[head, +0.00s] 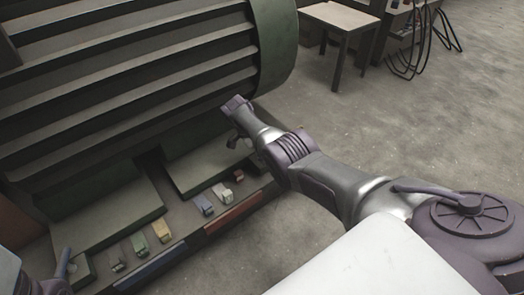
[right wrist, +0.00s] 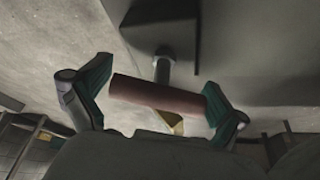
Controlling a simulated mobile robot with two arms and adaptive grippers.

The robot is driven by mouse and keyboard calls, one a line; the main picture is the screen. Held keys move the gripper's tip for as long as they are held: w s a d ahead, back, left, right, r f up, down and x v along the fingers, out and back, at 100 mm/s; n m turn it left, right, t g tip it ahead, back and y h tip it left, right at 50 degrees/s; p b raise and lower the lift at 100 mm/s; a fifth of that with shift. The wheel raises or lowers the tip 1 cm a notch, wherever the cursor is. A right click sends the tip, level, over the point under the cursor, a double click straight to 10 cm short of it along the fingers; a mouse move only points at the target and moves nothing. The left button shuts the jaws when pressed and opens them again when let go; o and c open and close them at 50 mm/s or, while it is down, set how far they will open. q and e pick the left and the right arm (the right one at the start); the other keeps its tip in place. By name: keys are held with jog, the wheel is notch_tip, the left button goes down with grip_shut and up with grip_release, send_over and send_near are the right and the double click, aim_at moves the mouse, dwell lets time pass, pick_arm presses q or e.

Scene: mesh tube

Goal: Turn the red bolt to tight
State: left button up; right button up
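In the right wrist view a dull red bar (right wrist: 158,95) lies crosswise between the two dark green fingers of my right gripper (right wrist: 160,82). Its ends line up with the finger pads; I cannot tell whether they touch or are squeezed. A grey bolt-like shaft (right wrist: 162,68) shows beyond the bar, below a dark block. In the head view my right arm reaches from the lower right to the front of the big green machine, its gripper mostly hidden behind the wrist. A small reddish part (head: 238,175) sits on the machine's ledge. Part of my left arm shows at the lower left corner; its fingers are unclear.
The ribbed green machine (head: 130,80) fills the left of the head view. Grey, green, yellow (head: 161,231) and blue (head: 203,204) parts line its ledge, above a blue and a red strip (head: 233,212). A small table (head: 340,16) stands behind. The concrete floor between is clear.

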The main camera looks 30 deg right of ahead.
jog(key=shift+w+a+r, duration=0.15)
jog(key=shift+a+r, duration=0.05)
jog(key=shift+r, duration=0.2)
jog(key=v, duration=1.1)
